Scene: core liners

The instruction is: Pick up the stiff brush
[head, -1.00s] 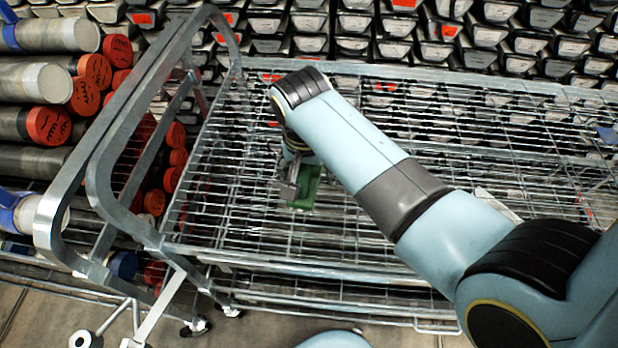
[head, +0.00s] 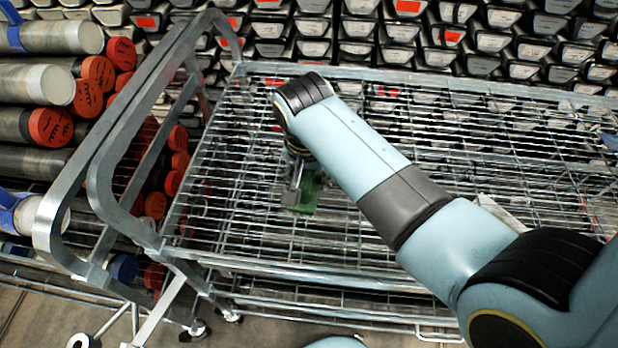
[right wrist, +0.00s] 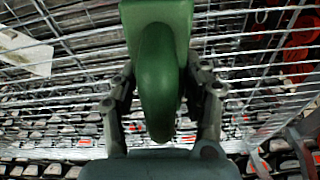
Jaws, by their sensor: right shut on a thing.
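The stiff brush is green; part of it (head: 309,192) shows in the head view at the left part of the wire cart shelf (head: 250,235), partly hidden by my right gripper. In the right wrist view its green body and curved handle (right wrist: 158,70) fill the top middle, between the two fingers. My right gripper (head: 291,193) is shut on the brush; its fingers also show in the right wrist view (right wrist: 165,95) on either side of the handle. Whether the brush touches the shelf cannot be told. My left gripper is not in view.
The cart's curved metal handle frame (head: 135,125) rises left of the brush. Core tubes with red caps (head: 98,73) are stacked at the left. Stacked trays (head: 400,30) line the back. A pale flat item (right wrist: 25,50) shows in the right wrist view. Much wire shelf is bare.

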